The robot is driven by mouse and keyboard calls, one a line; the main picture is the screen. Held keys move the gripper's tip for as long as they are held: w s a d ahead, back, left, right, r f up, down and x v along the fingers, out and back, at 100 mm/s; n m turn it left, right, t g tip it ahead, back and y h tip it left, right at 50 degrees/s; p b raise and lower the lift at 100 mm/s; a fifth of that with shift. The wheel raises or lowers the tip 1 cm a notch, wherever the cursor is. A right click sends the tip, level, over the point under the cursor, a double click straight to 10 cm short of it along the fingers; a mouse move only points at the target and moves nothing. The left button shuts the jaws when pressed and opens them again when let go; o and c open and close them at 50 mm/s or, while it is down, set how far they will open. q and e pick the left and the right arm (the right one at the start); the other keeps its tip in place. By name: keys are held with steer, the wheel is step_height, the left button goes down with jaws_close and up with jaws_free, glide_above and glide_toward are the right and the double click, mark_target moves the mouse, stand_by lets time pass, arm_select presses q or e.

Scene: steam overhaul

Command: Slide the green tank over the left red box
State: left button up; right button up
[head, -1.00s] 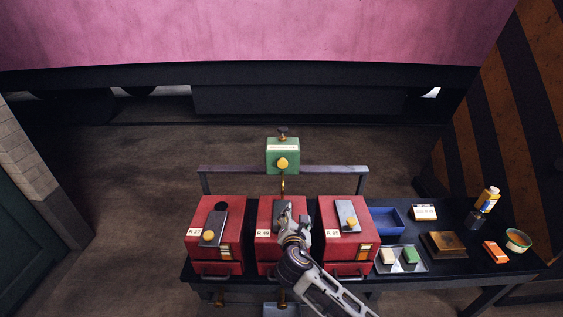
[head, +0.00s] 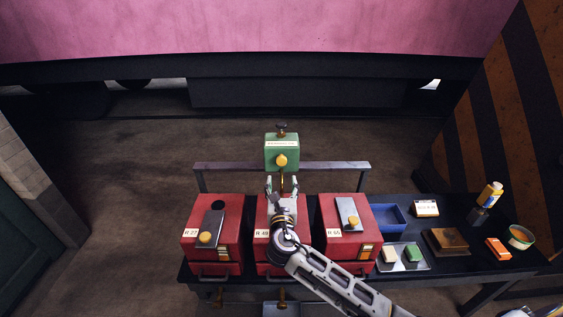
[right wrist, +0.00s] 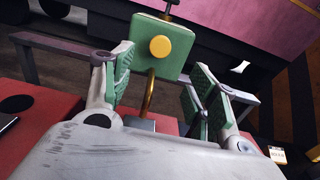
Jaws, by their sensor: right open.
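The green tank (head: 282,149) hangs at the grey rail behind the middle red box, with a yellow knob on its front and a brass pipe below. In the right wrist view the tank (right wrist: 150,48) stands just beyond the fingertips. My right gripper (head: 282,184) is open, its green-padded fingers on either side of the brass pipe (right wrist: 150,95), apart from it. The left red box (head: 198,253), labelled R 27, has a round dark hole and a grey plate with a yellow knob on top. My arm hides much of the middle red box (head: 261,212). My left gripper is not in view.
The grey rail (head: 230,167) runs behind the boxes. The right red box (head: 332,212) stands beside the middle one. To the right are a blue tray (head: 388,217), a metal tray with two blocks, a wooden box (head: 446,242) and a yellow bottle (head: 490,195).

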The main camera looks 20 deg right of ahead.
mark_target(282, 162)
steer(key=shift+p+x, duration=0.35)
steer(key=shift+x, duration=6.45)
jaws_close()
